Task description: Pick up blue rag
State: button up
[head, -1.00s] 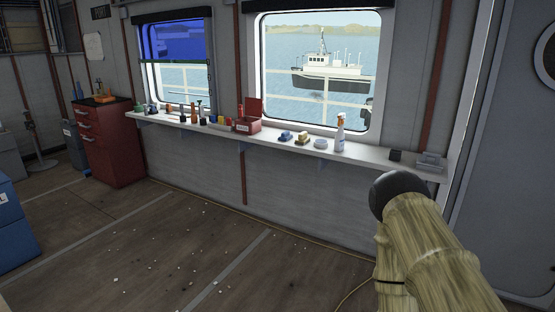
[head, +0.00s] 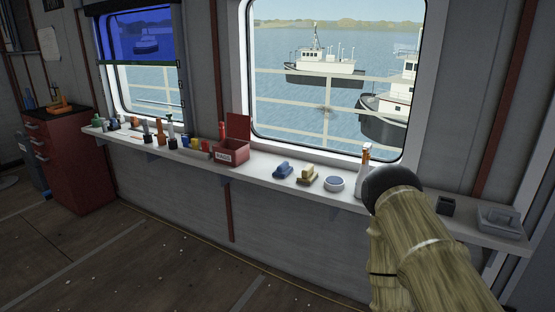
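A blue rag (head: 283,170) lies folded or bunched on the white shelf (head: 267,183) below the large window in the head view. It sits between the red box and a tan sponge or brush. My arm shows at the lower right, its dark rounded end in front of the shelf, to the right of the rag and well apart from it in the picture. My gripper's fingers cannot be made out.
Left of the rag stands an open red box (head: 231,152) with several bottles and jars beyond. To its right are the tan sponge or brush (head: 307,175), a round tin (head: 335,184), a spray bottle (head: 364,165) and a grey tray (head: 498,219). The floor before the shelf is clear.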

aim_at(283, 170)
jog(key=i, duration=0.55)
jog(key=u, duration=1.35)
jog(key=i, duration=1.7)
jog(key=z, duration=1.05)
